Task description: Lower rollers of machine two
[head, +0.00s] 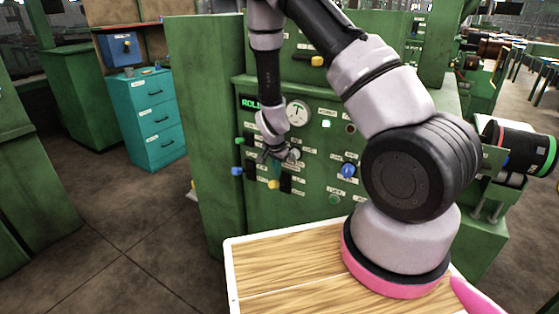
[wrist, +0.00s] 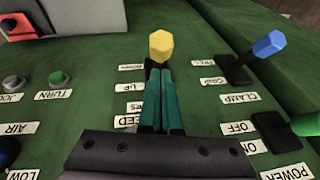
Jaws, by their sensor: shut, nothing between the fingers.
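The rollers lever shows as a yellow knob (wrist: 161,47) in the wrist view, beside upside-down labels, one reading UP. In the head view the yellow knob (head: 273,184) is low on the green machine's front panel. My gripper (wrist: 160,70) is shut and empty, its teal fingers pressed together. Its tips are right at the knob, overlapping its lower edge in the picture; I cannot tell whether they touch. In the head view my gripper (head: 275,170) is close to the panel, just above the knob. The lever's shaft is hidden behind the fingers.
A blue clamp lever (wrist: 268,45) and a green power lever (wrist: 304,126) stand right of the fingers in the wrist view. In the head view a gauge (head: 297,112) and blue dial (head: 348,170) are nearby. Teal drawers (head: 155,118) stand left.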

